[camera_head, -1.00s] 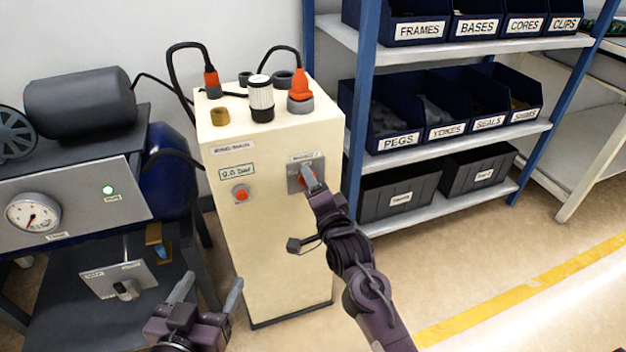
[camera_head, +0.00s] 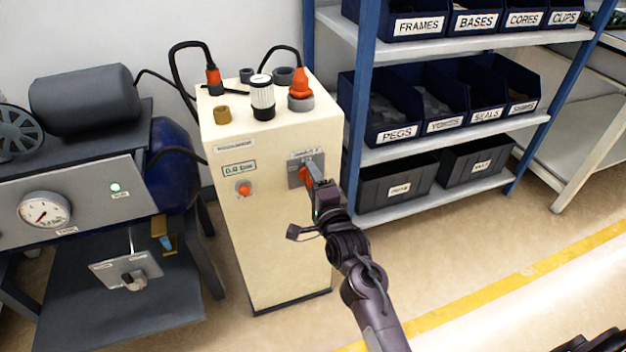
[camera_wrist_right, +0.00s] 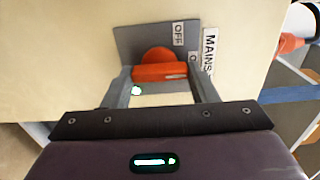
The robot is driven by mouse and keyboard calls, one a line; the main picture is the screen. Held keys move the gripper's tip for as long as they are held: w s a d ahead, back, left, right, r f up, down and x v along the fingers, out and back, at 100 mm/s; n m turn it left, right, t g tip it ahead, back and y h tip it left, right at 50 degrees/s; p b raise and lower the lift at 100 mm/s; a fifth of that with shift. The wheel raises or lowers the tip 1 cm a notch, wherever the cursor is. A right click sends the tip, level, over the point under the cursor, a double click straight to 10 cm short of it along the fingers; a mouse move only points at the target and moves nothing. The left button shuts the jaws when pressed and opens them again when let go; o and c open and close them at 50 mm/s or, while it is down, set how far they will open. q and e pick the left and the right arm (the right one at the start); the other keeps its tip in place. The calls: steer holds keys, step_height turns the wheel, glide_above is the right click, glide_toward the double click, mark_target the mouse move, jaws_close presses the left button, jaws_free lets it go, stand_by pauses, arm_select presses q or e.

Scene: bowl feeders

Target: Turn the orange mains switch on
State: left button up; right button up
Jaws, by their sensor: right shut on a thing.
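The orange mains switch (camera_head: 305,173) sits on a grey plate on the front of the cream cabinet (camera_head: 270,240). In the right wrist view its orange handle (camera_wrist_right: 158,72) lies between the fingers of my right gripper (camera_wrist_right: 160,90), which is shut on it. A white mark on the handle points right, toward a label beginning with O that a finger partly hides. The OFF label (camera_wrist_right: 178,33) is above that one, beside the MAINS label (camera_wrist_right: 209,55). In the head view my right gripper (camera_head: 314,180) covers part of the switch.
A red button (camera_head: 243,189) and a pressure display (camera_head: 239,169) are left of the switch. A blue-framed shelf with bins (camera_head: 395,118) stands close on the right. A compressor with a gauge (camera_head: 44,211) is on the left.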

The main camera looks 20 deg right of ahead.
steer(key=shift+f, duration=0.1)
stand_by(0.3)
steer(key=o, duration=1)
arm_select(q)
steer(key=shift+s+a+g+y+p, duration=0.2)
steer(key=shift+a+g+y+p, duration=0.25)
steer(key=shift+a+p, duration=0.35)
arm_select(e)
steer(key=shift+s+d, duration=0.15)
steer(key=shift+s, duration=3.75)
arm_select(q)
steer(key=shift+r, duration=0.1)
